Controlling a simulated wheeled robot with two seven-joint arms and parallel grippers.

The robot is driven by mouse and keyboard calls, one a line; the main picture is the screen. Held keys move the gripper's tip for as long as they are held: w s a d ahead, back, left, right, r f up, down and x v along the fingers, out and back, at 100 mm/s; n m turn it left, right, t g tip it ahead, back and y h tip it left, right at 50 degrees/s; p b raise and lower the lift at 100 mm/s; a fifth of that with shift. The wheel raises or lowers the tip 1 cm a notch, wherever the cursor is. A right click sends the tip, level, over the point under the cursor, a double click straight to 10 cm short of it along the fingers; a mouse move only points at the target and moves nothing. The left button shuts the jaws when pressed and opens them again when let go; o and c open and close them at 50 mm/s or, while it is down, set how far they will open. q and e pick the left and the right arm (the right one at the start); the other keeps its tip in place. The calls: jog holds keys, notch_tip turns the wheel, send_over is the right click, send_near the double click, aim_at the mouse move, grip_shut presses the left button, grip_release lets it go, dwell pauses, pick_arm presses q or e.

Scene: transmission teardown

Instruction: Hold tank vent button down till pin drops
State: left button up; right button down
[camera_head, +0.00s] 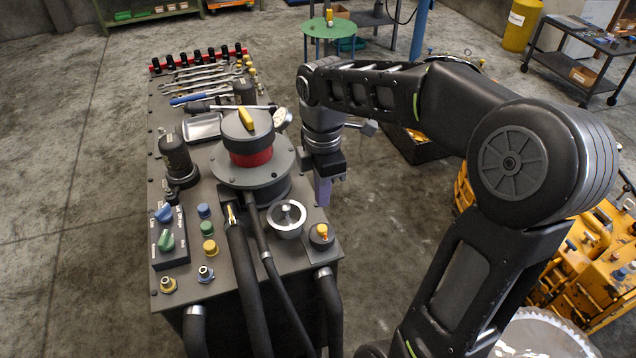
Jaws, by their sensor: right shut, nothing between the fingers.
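The tank (250,150) is a dark cylinder with a red band and a yellow handle on top. It stands on a wide round flange on the workbench. I cannot tell which one is the tank vent button, and I cannot make out the pin. My right gripper (322,191) points down beside the bench's right edge, right of the tank flange. It is shut and empty, apart from the buttons. My left gripper is not in view.
A yellow machine (590,270) stands at right. Floor at left is clear.

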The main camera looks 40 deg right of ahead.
aim_at(322, 228)
jog(key=shift+s+f+b, duration=0.1)
jog(key=shift+f+b, duration=0.4)
jog(key=shift+f, duration=0.05)
notch_tip(322, 228, down, 5)
jog(key=b, duration=0.4)
jog(key=shift+f, duration=0.45)
jog(key=shift+f+b, duration=0.7)
jog(key=shift+f, duration=0.05)
jog(key=shift+s+a+f, duration=0.1)
jog(key=shift+f, duration=0.1)
dwell(1.5)
jog(key=shift+r, duration=0.15)
notch_tip(322, 228, up, 7)
jog(key=p, duration=0.6)
